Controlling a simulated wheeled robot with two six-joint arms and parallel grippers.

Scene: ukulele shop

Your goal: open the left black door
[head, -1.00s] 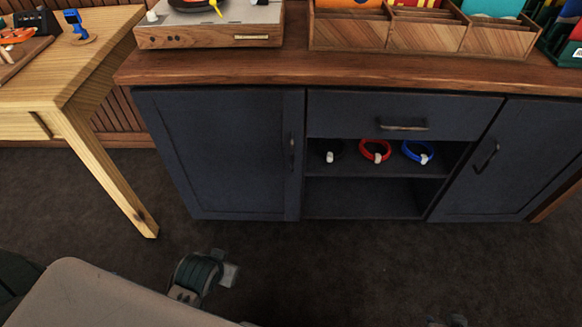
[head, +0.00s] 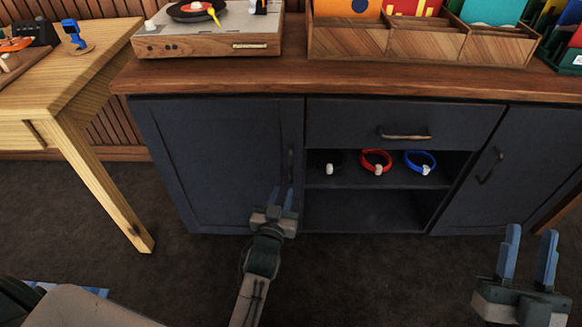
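The left black door (head: 215,160) is the dark panel on the left side of the cabinet and looks closed. Its upright handle (head: 291,166) is near the door's right edge. My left gripper (head: 281,197) is in front of the door's lower right part, just below the handle, with its blue fingers pointing up. The fingers look slightly apart with nothing visible between them; I cannot tell whether they touch the door. My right gripper (head: 530,255) is open and empty at the lower right, in front of the right door (head: 510,170).
A drawer (head: 400,118) and open shelves with black, red and blue ring-shaped items (head: 376,161) fill the cabinet's middle. A wooden table (head: 75,100) stands at the left, its leg beside the cabinet. A turntable (head: 205,38) and wooden record bins (head: 420,42) stand on the cabinet top.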

